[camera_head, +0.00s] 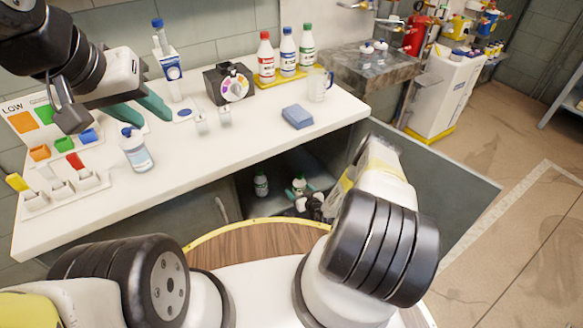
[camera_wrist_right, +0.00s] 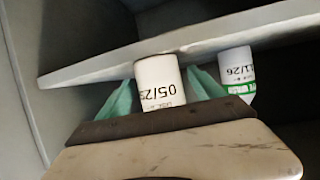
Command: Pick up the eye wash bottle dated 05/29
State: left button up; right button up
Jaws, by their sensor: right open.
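In the right wrist view a white bottle (camera_wrist_right: 160,80) has an upside-down label that reads 05/2 and a last digit partly at the edge. It stands between the teal fingers of my open right gripper (camera_wrist_right: 162,92), with its lower part hidden by the gripper body. In the head view this bottle (camera_head: 299,183) is inside the open cabinet, with my right gripper (camera_head: 301,190) around it. A second white bottle (camera_wrist_right: 237,72), marked 11/26 with green print, is to the right; it also shows in the head view (camera_head: 261,184). My left gripper (camera_head: 140,107) is open and empty above the counter.
The cabinet's shelf (camera_wrist_right: 100,68) edge crosses close behind the bottle. The open cabinet door (camera_head: 455,185) is right of my right arm. On the counter (camera_head: 240,140) are a squeeze bottle (camera_head: 135,150), a blue sponge (camera_head: 297,117) and several capped bottles on a yellow tray (camera_head: 266,81).

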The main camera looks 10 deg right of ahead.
jog(key=v, duration=0.7)
jog(key=shift+s+r, duration=0.15)
jog(key=shift+s, duration=0.2)
jog(key=shift+w, duration=0.1)
